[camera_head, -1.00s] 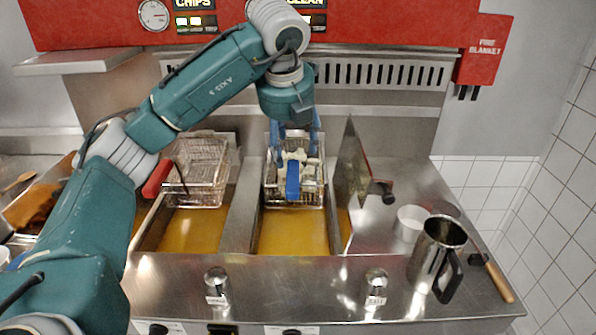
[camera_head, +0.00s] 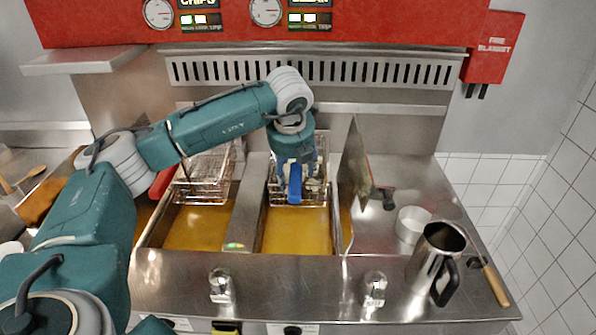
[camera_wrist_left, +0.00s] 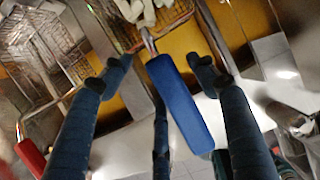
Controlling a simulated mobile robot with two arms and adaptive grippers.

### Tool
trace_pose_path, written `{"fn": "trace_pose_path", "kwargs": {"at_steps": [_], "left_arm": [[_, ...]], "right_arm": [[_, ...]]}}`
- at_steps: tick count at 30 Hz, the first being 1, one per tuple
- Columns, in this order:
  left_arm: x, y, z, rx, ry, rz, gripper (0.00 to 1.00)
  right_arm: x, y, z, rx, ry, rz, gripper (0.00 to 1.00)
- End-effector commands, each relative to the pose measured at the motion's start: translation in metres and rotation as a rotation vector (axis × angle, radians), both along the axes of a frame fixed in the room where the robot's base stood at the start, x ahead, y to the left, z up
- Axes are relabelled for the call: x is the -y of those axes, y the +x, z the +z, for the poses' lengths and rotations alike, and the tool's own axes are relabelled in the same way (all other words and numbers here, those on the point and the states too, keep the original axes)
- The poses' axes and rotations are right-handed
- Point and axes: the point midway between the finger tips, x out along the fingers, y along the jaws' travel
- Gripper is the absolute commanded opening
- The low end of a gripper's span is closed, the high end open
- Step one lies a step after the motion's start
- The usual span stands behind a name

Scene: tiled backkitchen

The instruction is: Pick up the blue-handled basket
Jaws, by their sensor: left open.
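The blue-handled basket (camera_head: 315,196) is a wire basket in the right-hand fryer well, above the yellow oil. Its blue handle (camera_head: 295,184) points toward me. Pale pieces lie in the basket, partly hidden by my arm. My left gripper (camera_head: 296,172) is over the handle, its fingers partly hidden by the wrist. In the left wrist view, the blue handle (camera_wrist_left: 180,103) lies between the spread fingers of my left gripper (camera_wrist_left: 160,68), with gaps on both sides. The basket's wire (camera_wrist_left: 122,32) is just beyond the fingertips. My right gripper is not in view.
A red-handled wire basket (camera_head: 205,178) hangs in the left well. A tilted metal plate (camera_head: 355,165) stands close to the right of the blue-handled basket. A white bowl (camera_head: 411,224) and a steel jug (camera_head: 437,262) stand on the right counter. The front ledge is mostly clear.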

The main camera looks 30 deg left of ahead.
Motion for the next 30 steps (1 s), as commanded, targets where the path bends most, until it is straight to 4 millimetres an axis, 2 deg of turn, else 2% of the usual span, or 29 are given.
{"fn": "trace_pose_path", "kwargs": {"at_steps": [5,14,26,30], "left_arm": [[0.000,0.000,0.000,0.000,0.000,0.000,0.59],[0.000,0.000,0.000,0.000,0.000,-0.001,0.00],[0.000,0.001,0.004,0.006,0.001,0.000,0.00],[0.000,0.002,0.011,0.009,0.000,0.000,0.00]], "right_arm": [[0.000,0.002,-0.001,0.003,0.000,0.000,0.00],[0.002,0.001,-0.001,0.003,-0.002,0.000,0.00],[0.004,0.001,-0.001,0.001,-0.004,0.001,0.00],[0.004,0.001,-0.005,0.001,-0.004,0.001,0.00]]}}
